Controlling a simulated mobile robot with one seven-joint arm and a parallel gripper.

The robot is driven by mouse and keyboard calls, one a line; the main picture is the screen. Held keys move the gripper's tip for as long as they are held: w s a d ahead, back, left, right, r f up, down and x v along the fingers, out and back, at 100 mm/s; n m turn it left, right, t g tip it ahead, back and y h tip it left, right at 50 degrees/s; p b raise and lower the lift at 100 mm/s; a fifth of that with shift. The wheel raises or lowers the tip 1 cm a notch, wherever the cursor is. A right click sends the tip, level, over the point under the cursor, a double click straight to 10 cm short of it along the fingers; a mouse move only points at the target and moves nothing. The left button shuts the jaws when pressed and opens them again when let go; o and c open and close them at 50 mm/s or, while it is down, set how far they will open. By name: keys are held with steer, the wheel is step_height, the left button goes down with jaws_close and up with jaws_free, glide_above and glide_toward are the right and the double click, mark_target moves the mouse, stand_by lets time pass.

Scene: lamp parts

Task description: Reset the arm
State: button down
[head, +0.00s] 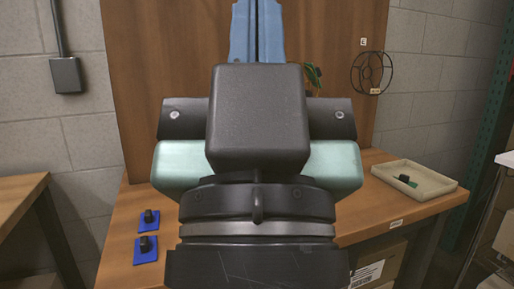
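My gripper (257,120) fills the middle of the head view, seen from behind. Its dark housing and pale teal side parts show, with my black and silver wrist below. Its fingertips are not clearly visible, so I cannot tell whether it is open or shut, or whether it holds anything. Two light blue upright strips (243,35) show above the housing with a dark line between them; I cannot tell what they are. The wooden workbench (125,220) lies below and behind my arm, its middle hidden by it.
Two blue pieces with black knobs, one nearer (145,250) and one farther (148,221), sit at the bench's left. A beige tray (440,191) with a green and black part lies right. A round black wire frame (356,73) hangs on the backboard (160,60). Cardboard boxes (378,268) stand below.

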step_height(320, 180, up, 30)
steer(key=p, duration=2.8)
steer(key=shift+r, duration=0.2)
steer(key=shift+f, duration=0.1)
